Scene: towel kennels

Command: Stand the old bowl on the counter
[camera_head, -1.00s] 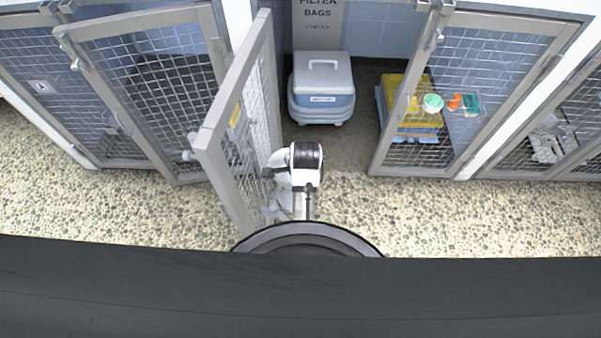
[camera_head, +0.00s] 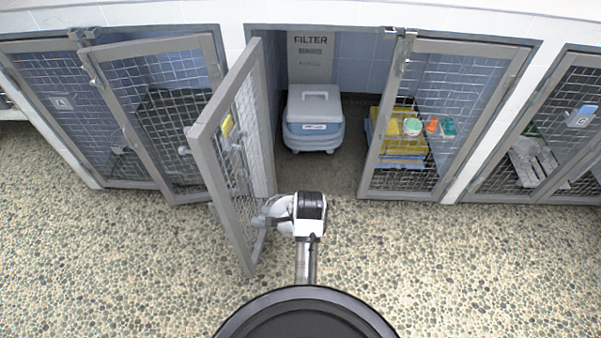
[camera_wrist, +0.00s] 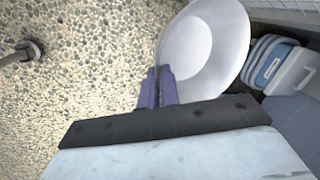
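A pale grey-white bowl (camera_wrist: 225,35) fills the upper middle of the wrist view, tilted, with its round inner base showing. My gripper (camera_wrist: 158,72) has its two purple fingers close together at the bowl's near rim and appears shut on it. In the head view my gripper (camera_head: 270,216) is beside the lower part of the open mesh door, with part of the pale bowl beside it, hard to make out.
An open mesh door (camera_head: 224,160) stands close left of my arm. The open kennel holds a grey-blue lidded box (camera_head: 314,118). At right, yellow and blue stacked items (camera_head: 397,150) sit behind mesh, with small tubs above. The pebbled floor (camera_head: 450,265) is clear.

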